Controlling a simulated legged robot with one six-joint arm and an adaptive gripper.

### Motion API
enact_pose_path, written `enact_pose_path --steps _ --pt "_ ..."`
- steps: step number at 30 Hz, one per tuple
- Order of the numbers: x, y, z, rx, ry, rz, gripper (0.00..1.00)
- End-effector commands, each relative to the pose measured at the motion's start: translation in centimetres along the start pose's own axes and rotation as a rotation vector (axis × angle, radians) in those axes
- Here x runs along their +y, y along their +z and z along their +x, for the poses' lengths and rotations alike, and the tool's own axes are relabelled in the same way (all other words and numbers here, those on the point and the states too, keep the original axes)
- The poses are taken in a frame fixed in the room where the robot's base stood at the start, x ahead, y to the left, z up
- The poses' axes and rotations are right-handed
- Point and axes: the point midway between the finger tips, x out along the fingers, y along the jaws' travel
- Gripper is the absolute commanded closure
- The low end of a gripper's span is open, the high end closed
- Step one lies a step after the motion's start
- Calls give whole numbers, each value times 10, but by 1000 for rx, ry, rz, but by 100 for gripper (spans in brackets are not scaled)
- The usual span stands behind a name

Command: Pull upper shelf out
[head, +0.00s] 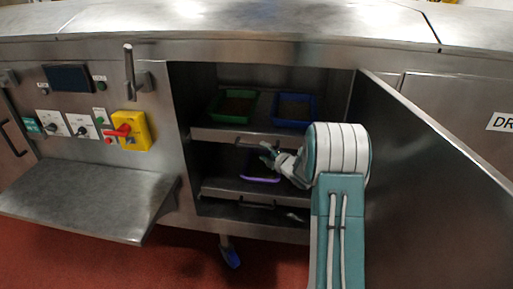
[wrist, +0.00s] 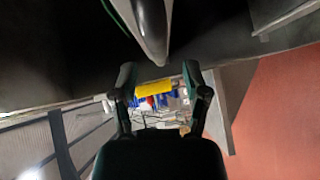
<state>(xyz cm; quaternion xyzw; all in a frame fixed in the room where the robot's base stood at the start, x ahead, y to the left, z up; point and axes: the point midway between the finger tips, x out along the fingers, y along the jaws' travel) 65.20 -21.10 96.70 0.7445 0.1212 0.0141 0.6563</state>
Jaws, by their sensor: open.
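The upper shelf (head: 215,134) is a steel shelf inside the open cabinet, with a green tray (head: 213,108) and a blue tray (head: 314,112) on it. A bar handle (head: 252,143) runs along its front edge. My gripper (head: 267,153) is at the right part of this handle, slightly below it; my wrist hides the handle's right end. In the wrist view, my gripper (wrist: 158,76) has its two fingers apart with nothing clasped between them. A shiny metal bar, seemingly the handle (wrist: 153,28), shows just above the fingertips; I cannot tell whether they touch.
The lower shelf (head: 222,190) has its own handle (head: 257,204) and a purple-rimmed tray (head: 262,179). The open cabinet door (head: 425,170) stands close to the right of my arm. A steel side table (head: 85,200) juts out at the left. Red floor lies in front.

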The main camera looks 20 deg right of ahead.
Motion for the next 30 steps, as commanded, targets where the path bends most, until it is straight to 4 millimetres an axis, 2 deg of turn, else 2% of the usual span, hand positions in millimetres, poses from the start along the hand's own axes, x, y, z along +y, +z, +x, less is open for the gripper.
enact_pose_path --steps 3,9,19,20,21,23,30 --pt "0 -1 22 2 0 -1 41" --pt "0 0 43 0 0 1 41" --pt "0 0 47 -1 0 1 41" --pt "0 0 47 -1 0 1 54" --pt "0 0 47 -1 0 1 72" --pt "0 0 47 -1 0 1 98" --pt "-1 0 47 -1 -2 2 100"
